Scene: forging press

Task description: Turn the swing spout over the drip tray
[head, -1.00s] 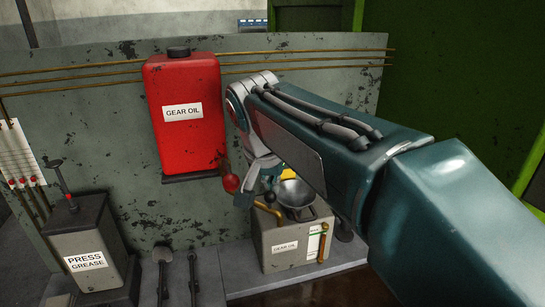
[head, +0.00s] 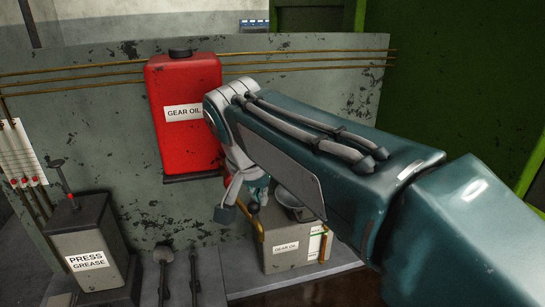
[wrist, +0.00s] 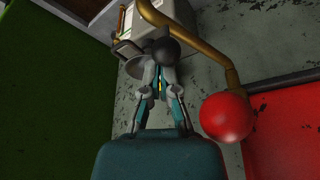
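The spout is in front of a grey gear oil can (head: 290,250) with a metal funnel (head: 297,208), partly hidden by my arm. I cannot identify a separate drip tray.
The red gear oil tank (head: 183,140) hangs on the panel behind my arm. A red ball (wrist: 227,116) is close to my gripper's right in the wrist view. A press grease box (head: 88,245) and two dark tools (head: 163,270) stand at left.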

